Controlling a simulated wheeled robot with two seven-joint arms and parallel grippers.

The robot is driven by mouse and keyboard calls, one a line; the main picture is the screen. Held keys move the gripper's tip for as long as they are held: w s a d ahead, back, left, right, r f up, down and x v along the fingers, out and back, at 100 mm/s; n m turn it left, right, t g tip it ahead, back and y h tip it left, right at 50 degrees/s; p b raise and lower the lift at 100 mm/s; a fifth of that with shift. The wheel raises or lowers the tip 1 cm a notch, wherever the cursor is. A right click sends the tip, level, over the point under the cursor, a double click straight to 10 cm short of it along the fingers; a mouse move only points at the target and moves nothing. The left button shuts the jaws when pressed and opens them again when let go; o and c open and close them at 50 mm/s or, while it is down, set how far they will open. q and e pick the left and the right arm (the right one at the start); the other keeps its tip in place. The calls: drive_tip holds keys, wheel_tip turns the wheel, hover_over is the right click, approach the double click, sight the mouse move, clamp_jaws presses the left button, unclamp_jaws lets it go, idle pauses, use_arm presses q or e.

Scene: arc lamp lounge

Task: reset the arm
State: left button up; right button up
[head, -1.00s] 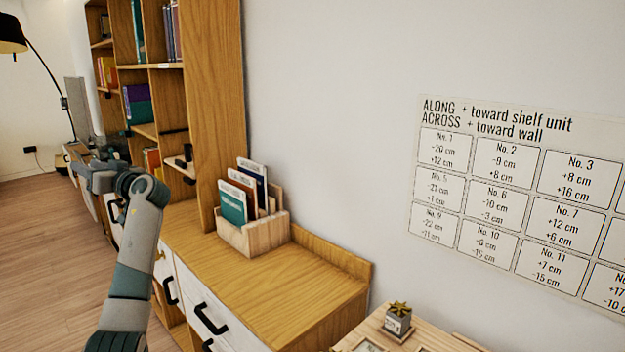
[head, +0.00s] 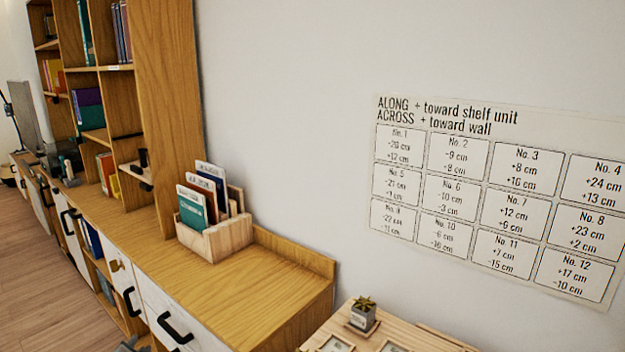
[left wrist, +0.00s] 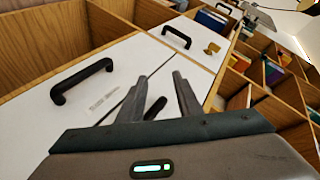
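My left gripper (left wrist: 160,76) shows in the left wrist view with its two dark fingers apart and nothing held between them. It is in front of the white drawer fronts (left wrist: 120,70) of the wooden cabinet, and a black handle (left wrist: 155,108) shows between the fingers, partly hidden. I cannot tell the distance to it. In the head view only a small grey piece of my left arm (head: 130,346) shows at the bottom edge. My right gripper is in neither view.
The long wooden cabinet (head: 270,275) runs along the wall, with a wooden holder of cards (head: 225,237) on top and a tall bookshelf (head: 170,110) behind. A small potted plant (head: 363,315) stands at the lower right. A numbered chart (head: 500,190) hangs on the wall. Open floor (head: 40,290) lies at left.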

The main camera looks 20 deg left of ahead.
use_arm(q)
drive_tip(key=s+d+f+m+g+h, duration=0.15)
drive_tip(key=s+d+f, duration=0.25)
drive_tip(key=s+f, duration=0.6)
drive_tip(key=s+d+f+m+g+h, duration=0.1)
drive_tip(key=s+d+f+h, duration=0.3)
drive_tip(key=s+f, duration=0.55)
drive_tip(key=s+d+f+m+g+h, duration=0.1)
drive_tip(key=s+d+f, duration=0.4)
drive_tip(key=s+f, duration=0.5)
drive_tip(key=s+d+f+n+h, duration=0.2)
drive_tip(key=d, duration=1.7)
drive_tip(key=s+d+f+n+h, duration=0.1)
drive_tip(key=s+d+f+n, duration=0.1)
drive_tip(key=d, duration=1.8)
drive_tip(key=shift+s+f+h, duration=0.2)
drive_tip(key=shift+f+h, duration=0.1)
drive_tip(key=shift+h, duration=0.05)
